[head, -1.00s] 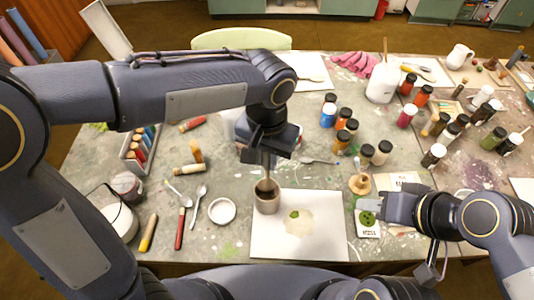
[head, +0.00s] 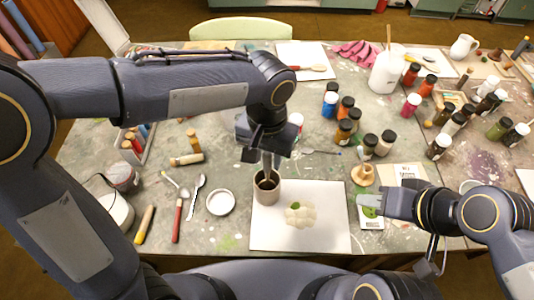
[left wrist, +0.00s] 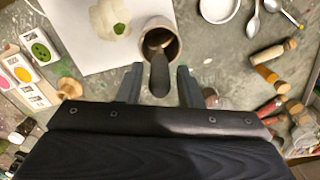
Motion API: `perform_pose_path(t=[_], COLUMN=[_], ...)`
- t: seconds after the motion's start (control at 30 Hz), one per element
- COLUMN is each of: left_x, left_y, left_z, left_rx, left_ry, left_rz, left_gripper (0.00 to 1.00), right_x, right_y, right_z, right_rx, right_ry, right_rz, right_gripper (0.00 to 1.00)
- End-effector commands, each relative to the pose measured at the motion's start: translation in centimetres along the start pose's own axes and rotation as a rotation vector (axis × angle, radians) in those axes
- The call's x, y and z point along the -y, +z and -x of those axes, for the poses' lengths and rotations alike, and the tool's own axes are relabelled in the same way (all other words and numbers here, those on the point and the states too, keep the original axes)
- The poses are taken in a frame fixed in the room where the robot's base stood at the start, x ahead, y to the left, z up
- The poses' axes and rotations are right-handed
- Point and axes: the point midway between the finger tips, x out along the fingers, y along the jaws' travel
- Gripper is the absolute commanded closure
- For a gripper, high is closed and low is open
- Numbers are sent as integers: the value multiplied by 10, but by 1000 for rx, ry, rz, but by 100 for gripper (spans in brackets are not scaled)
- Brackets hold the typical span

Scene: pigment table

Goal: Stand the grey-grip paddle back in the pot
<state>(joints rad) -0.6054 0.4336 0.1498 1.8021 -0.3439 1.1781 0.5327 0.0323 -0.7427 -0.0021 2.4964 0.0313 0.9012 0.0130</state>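The grey-grip paddle (left wrist: 159,76) stands in the small grey-brown pot (head: 267,188), its grip up and its lower end inside the pot's mouth. The pot also shows in the left wrist view (left wrist: 173,30). My left gripper (head: 268,152) is above the pot. In the left wrist view its fingers (left wrist: 158,88) are open on either side of the grip, with a gap on each side.
A white sheet (head: 325,238) with a pale blob lies right of the pot. A white dish (head: 221,202), spoons (head: 197,195) and a red-handled tool (head: 177,220) lie to its left. Several paint bottles (head: 385,143) stand to the right. A wooden stand (head: 363,176) is near my right gripper.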

Motion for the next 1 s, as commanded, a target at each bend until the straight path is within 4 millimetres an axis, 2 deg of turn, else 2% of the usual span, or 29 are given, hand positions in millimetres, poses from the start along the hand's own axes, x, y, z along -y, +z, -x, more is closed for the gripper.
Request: perform_pose_path(t=[0.07,0.37,0.47,0.8,1.0], left_x=[0,0,0,0,0], left_y=[0,0,-1,-1,0], left_z=[0,3,13,68,78], left_rx=[0,-1,-3,-3,-1], left_ry=[0,0,1,1,0], left_rz=[0,0,0,0,0], left_gripper=[57,57,57,57,57], right_x=[0,0,0,2,2], right_y=[0,0,0,-2,-3], right_z=[0,0,1,5,5], right_rx=[0,0,0,0,0], right_ry=[0,0,0,0,0], right_rz=[0,0,0,0,0], right_gripper=[64,64,64,64,64])
